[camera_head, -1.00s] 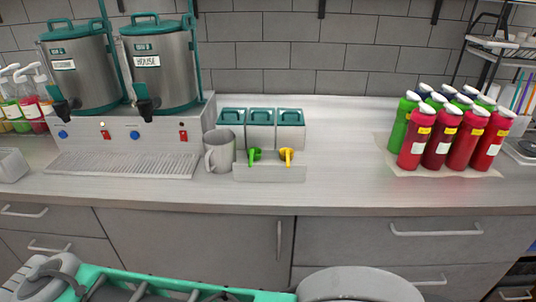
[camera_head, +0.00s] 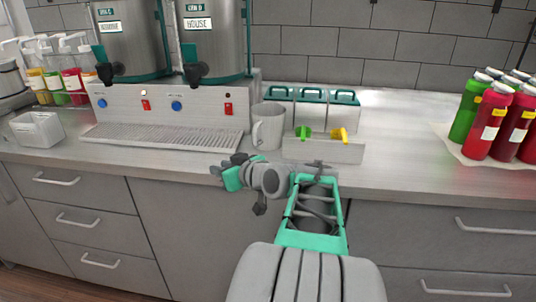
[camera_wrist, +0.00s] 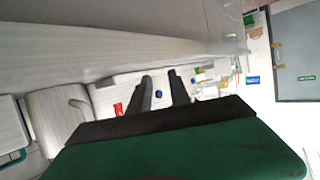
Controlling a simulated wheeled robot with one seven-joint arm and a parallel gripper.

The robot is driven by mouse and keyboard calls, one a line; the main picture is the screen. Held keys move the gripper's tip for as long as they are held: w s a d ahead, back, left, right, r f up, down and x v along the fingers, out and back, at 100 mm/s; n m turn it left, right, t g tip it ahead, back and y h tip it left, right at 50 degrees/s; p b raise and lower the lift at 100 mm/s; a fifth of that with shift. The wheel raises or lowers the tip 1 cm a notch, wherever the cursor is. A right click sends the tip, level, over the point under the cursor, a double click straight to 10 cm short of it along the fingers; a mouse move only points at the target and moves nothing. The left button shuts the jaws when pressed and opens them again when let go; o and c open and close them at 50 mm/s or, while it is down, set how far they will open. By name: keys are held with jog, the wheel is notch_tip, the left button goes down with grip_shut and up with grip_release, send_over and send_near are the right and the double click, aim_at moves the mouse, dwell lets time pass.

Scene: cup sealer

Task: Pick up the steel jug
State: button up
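The steel jug (camera_head: 268,129) is a grey cup-like vessel with a side handle, its handle toward the left front. It stands upright on the counter between the urn stand and the lidded containers. My gripper (camera_head: 221,173) is near the counter's front edge, in front and to the left of the jug, apart from it. In the wrist view the two dark fingers (camera_wrist: 162,90) are spread with nothing between them. The jug (camera_wrist: 50,118) shows there at the left, its handle toward the fingers.
An urn stand (camera_head: 170,115) with a drip tray (camera_head: 165,137) is left of the jug. Teal-lidded containers (camera_head: 311,112) and a low holder (camera_head: 322,150) with green and yellow scoops stand close on its right. Red and green bottles (camera_head: 489,122) are far right. Bare counter (camera_head: 400,150) lies between.

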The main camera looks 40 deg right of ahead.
aim_at(256, 137)
jog(key=s+d+r+t+h, duration=0.1)
jog(key=d, duration=0.3)
jog(key=s+d+r+m+t+h+b, duration=0.1)
jog(key=s+d, duration=0.1)
jog(key=d, duration=0.1)
jog(key=s+d+t+h+b, duration=0.1)
jog(key=s+d, duration=0.1)
jog(key=d, duration=0.2)
jog(key=shift+s+d+r+m+t, duration=0.25)
jog(key=shift+d+r+m+t, duration=0.05)
jog(key=shift+r, duration=0.1)
jog(key=w, duration=0.2)
jog(key=w+d, duration=0.1)
jog(key=w, duration=0.4)
jog(key=shift+w+d+r+p, duration=0.2)
jog(key=shift+d+r+p, duration=0.1)
jog(key=shift+d+r, duration=0.1)
grip_shut()
jog(key=shift+r, duration=0.1)
